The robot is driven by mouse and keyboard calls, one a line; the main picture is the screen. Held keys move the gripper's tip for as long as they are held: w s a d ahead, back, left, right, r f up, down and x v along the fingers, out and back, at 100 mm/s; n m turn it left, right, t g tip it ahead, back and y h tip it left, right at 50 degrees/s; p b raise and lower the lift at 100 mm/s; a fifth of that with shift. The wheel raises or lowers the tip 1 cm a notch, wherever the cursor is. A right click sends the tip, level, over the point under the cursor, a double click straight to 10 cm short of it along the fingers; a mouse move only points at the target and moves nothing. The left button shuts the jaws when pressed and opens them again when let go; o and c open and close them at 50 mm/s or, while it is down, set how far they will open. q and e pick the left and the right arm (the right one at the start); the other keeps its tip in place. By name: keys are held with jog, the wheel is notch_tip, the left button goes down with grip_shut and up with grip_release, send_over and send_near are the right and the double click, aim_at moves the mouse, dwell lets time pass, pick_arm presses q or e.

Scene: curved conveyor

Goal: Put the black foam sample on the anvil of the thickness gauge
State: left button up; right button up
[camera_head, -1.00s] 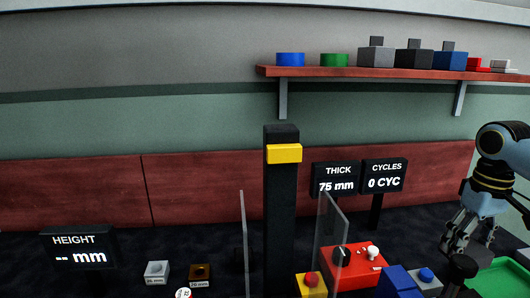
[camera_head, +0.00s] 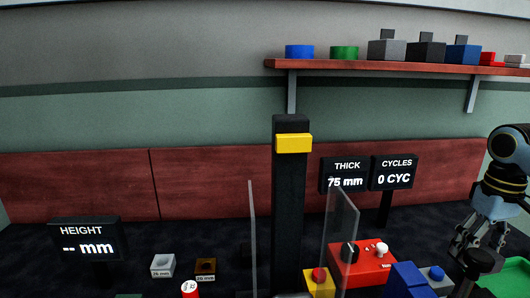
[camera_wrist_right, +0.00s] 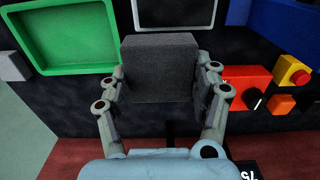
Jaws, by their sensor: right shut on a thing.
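The black foam sample (camera_wrist_right: 160,68) is a dark block between the two fingers of my right gripper (camera_wrist_right: 163,82) in the right wrist view. The gripper is shut on it, with a finger against each side. The THICK display (camera_head: 346,175) reads 75 mm. I cannot pick out the anvil of the thickness gauge with certainty. My left gripper is not in view.
A green tray (camera_wrist_right: 62,68) lies beside the sample. A red box (camera_head: 362,262) with black and white knobs stands left of my right gripper, near clear upright panels (camera_head: 340,235) and a black column (camera_head: 290,210).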

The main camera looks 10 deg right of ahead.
notch_tip(320, 180, up, 5)
jog(key=p, duration=0.3)
jog(key=shift+r+p, duration=0.15)
jog(key=shift+p, duration=0.25)
notch_tip(320, 180, down, 8)
jog(key=b, duration=0.7)
jog(key=shift+r, duration=0.25)
notch_tip(320, 180, up, 7)
jog(key=p, duration=0.6)
jog(key=shift+p, duration=0.3)
jog(key=shift+f+b, duration=3.35)
jog(key=shift+f, duration=0.25)
jog(key=shift+r, duration=0.1)
